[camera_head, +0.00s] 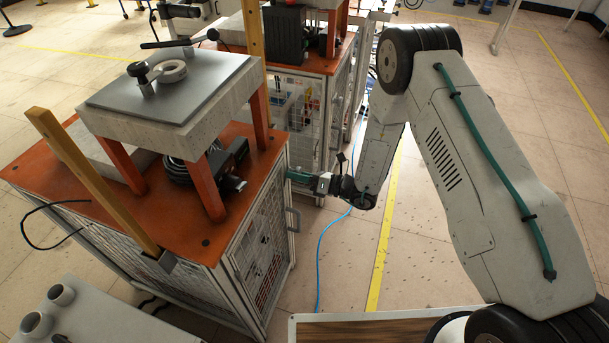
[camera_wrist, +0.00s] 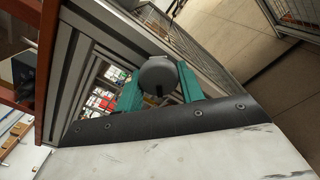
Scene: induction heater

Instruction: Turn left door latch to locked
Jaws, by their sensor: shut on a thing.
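The latch (camera_wrist: 158,72) shows in the wrist view as a dark grey round knob with a small dark notch at its lower edge. My gripper (camera_wrist: 157,82) has its teal fingers on either side of the knob and is shut on it. In the head view my gripper (camera_head: 298,178) is at the far right corner of the near orange-topped cabinet (camera_head: 225,225). The latch cannot be made out in the head view. Which way it is turned is unclear, since the fingers and my wrist's dark edge hide its lower part.
A mesh door (camera_head: 262,245) with a grey handle (camera_head: 293,219) is on the near cabinet's right side. A second orange-topped cabinet (camera_head: 338,62) stands behind. A blue cable (camera_head: 321,250) lies on the floor beside a yellow line (camera_head: 384,245). Open floor lies right of the cabinet.

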